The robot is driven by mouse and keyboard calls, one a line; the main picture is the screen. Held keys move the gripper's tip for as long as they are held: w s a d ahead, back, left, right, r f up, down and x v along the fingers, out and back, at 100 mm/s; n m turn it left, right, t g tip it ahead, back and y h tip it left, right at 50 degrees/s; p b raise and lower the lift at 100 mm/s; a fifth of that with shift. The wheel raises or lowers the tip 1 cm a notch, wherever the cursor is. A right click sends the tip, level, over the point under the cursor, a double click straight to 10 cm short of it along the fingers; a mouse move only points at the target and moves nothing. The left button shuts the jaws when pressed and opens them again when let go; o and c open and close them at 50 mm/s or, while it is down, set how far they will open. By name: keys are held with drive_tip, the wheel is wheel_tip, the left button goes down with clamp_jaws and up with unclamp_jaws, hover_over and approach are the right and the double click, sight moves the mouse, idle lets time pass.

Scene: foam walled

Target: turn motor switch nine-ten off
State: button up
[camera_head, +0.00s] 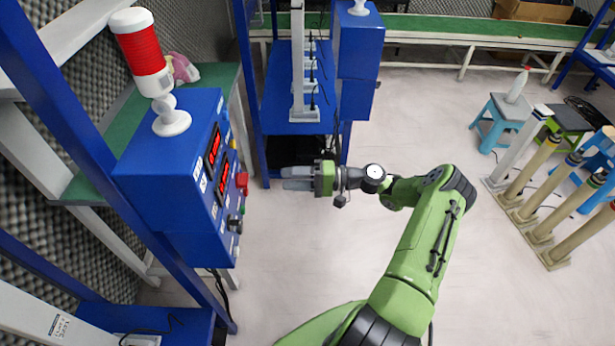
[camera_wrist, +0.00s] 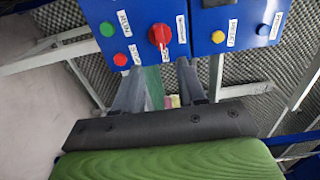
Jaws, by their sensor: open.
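A blue control box (camera_head: 165,165) with two red-lit displays stands at the left in the head view. A red rotary knob (camera_wrist: 159,35) with a white mark sits on its panel in the wrist view, and a red switch part shows on the box in the head view (camera_head: 242,183). The labels are too small to read, so I cannot tell which switch is nine-ten. My gripper (camera_head: 284,178) points left at the panel, apart from it, with its fingers spread and empty. In the wrist view my gripper (camera_wrist: 158,80) has the knob just above and between its fingertips.
Around the knob are a green button (camera_wrist: 107,29), a red button (camera_wrist: 120,59), a yellow button (camera_wrist: 217,37) and a blue button (camera_wrist: 263,29). A red-and-white lamp (camera_head: 142,50) tops the box. A second blue box (camera_head: 358,45) stands behind. The floor (camera_head: 300,250) beside the panel is clear.

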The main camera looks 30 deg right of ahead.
drive_tip(key=v, duration=0.5)
